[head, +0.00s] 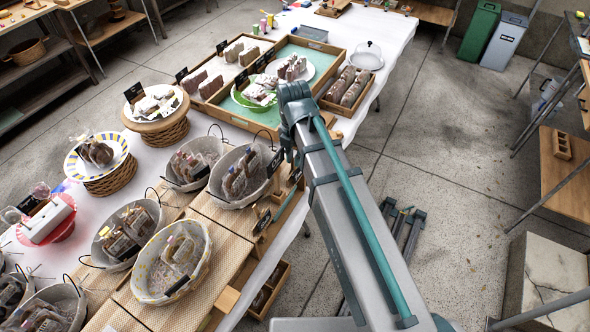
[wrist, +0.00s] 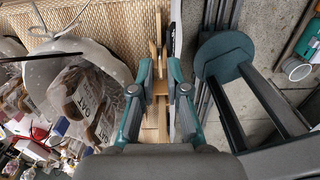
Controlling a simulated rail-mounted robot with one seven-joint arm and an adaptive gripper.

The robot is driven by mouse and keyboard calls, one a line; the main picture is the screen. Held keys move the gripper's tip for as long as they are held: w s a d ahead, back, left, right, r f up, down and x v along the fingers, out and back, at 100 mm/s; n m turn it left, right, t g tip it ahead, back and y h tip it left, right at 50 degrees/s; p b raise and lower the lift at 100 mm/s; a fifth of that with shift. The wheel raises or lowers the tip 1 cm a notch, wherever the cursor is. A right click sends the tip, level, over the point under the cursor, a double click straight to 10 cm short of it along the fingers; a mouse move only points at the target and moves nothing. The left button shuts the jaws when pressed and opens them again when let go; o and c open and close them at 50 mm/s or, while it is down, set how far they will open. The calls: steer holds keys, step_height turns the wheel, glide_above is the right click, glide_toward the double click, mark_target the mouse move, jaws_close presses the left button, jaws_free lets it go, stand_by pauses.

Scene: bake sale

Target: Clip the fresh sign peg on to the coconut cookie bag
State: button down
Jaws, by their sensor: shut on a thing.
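My gripper (wrist: 160,78) is shut on a light wooden peg (wrist: 157,42), seen edge-on between the fingertips in the wrist view. A thin dark plate, probably its sign, shows beside the right finger; no lettering on it is readable. In the wrist view, a clear bag (wrist: 82,95) of brown cookies with partly readable lettering sits in a pale basket to the left of my gripper, apart from it. In the head view, bagged goods stand in several baskets, and I cannot tell which bag is coconut. My gripper is largely hidden by my arm there.
A grey basket (head: 216,189) and a yellow-patterned basket (head: 150,284) stand on the woven-topped table. Small black signs on pegs, such as one sign (head: 262,221), stand near the table's right edge. Wooden trays (head: 268,125) lie farther back.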

steer(key=shift+r+p, duration=2.2)
steer(key=shift+r, duration=0.8)
